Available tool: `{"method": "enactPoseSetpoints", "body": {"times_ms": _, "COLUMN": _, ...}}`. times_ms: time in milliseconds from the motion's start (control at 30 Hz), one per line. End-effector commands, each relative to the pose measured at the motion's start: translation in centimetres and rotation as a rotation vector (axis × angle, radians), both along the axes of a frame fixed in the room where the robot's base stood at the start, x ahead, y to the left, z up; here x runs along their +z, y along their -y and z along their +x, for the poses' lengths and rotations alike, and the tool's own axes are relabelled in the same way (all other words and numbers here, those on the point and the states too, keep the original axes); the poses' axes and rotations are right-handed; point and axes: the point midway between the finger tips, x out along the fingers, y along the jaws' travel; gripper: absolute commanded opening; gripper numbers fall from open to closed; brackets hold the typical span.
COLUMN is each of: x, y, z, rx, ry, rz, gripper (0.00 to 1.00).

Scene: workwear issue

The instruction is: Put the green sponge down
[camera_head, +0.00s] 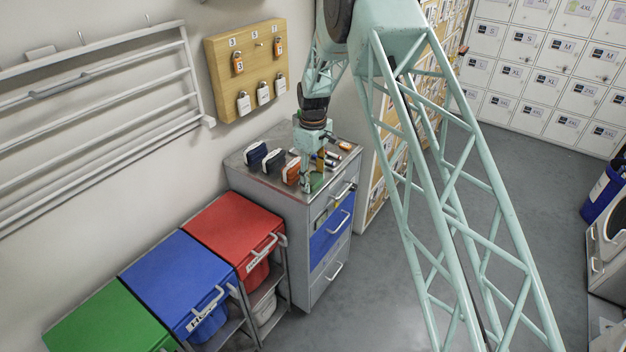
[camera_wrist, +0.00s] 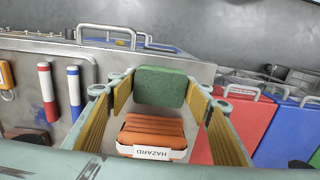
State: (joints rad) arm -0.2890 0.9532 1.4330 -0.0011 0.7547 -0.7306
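The green sponge (camera_wrist: 160,86) is a rounded block between the fingertips of my gripper (camera_wrist: 162,90) in the wrist view. The yellow-padded fingers meet its left and right sides, so my gripper is shut on it. In the head view my gripper (camera_head: 311,178) points down over the front part of the grey cabinet's top (camera_head: 240,163). The green sponge (camera_head: 315,183) shows partly at its tip, near the front edge. I cannot tell whether the sponge touches the top.
An orange item (camera_head: 291,171) with a white "HAZARD" label stands close beside the sponge. Dark (camera_head: 273,163) and blue (camera_head: 255,156) items stand left of it. Red (camera_head: 232,228), blue (camera_head: 178,280) and green (camera_head: 105,322) lidded bins stand beside the cabinet.

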Motion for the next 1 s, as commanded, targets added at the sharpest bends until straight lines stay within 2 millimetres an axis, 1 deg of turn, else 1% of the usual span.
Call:
{"method": "enactPoseSetpoints", "body": {"times_ms": 33, "x": 0.1, "y": 0.0, "z": 0.0, "rx": 0.0, "ry": 0.0, "rz": 0.0, "gripper": 0.51}}
{"method": "enactPoseSetpoints", "body": {"times_ms": 100, "x": 0.1, "y": 0.0, "z": 0.0, "rx": 0.0, "ry": 0.0, "rz": 0.0, "gripper": 0.55}}
{"method": "enactPoseSetpoints", "body": {"times_ms": 367, "x": 0.1, "y": 0.0, "z": 0.0, "rx": 0.0, "ry": 0.0, "rz": 0.0, "gripper": 0.55}}
{"method": "enactPoseSetpoints", "body": {"times_ms": 567, "x": 0.4, "y": 0.0, "z": 0.0, "rx": 0.0, "ry": 0.0, "rz": 0.0, "gripper": 0.55}}
{"method": "enactPoseSetpoints", "body": {"times_ms": 767, "x": 1.9, "y": 0.0, "z": 0.1, "rx": 0.0, "ry": 0.001, "rz": 0.0, "gripper": 0.55}}
{"method": "enactPoseSetpoints", "body": {"times_ms": 1000, "x": 5.1, "y": 0.0, "z": 0.1, "rx": 0.0, "ry": 0.003, "rz": 0.001, "gripper": 0.55}}
